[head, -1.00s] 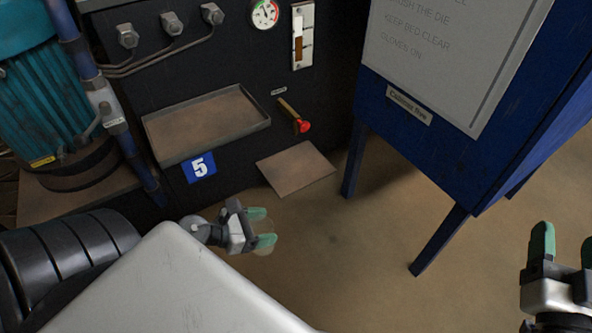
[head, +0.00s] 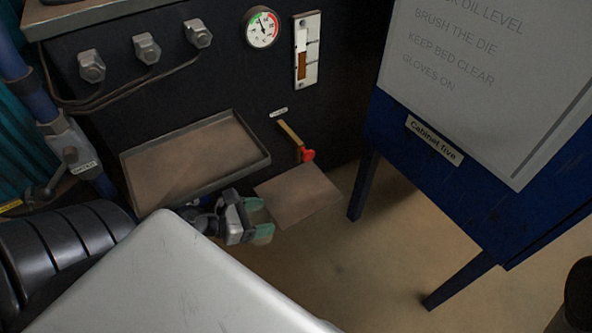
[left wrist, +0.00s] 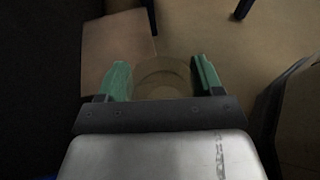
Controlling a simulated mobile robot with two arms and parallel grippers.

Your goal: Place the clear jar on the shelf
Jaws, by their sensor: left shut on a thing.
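The clear jar (left wrist: 162,78) is between the green fingers of my left gripper (left wrist: 162,82) in the left wrist view. It is see-through and hard to make out in the head view. There, my left gripper (head: 263,219) is shut on it, in front of the dark machine. A small flat brown shelf plate (head: 300,196) sticks out low on the machine, just right of and beyond the gripper in the picture. It also shows in the left wrist view (left wrist: 112,45), ahead and left of the jar. My right gripper's fingers are not in view.
A rimmed tray (head: 195,165) is on the machine front, left of the plate. A red-knobbed lever (head: 307,155) is above the plate. A blue cabinet (head: 430,190) on legs stands at the right. Brown floor (head: 370,270) is clear between them.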

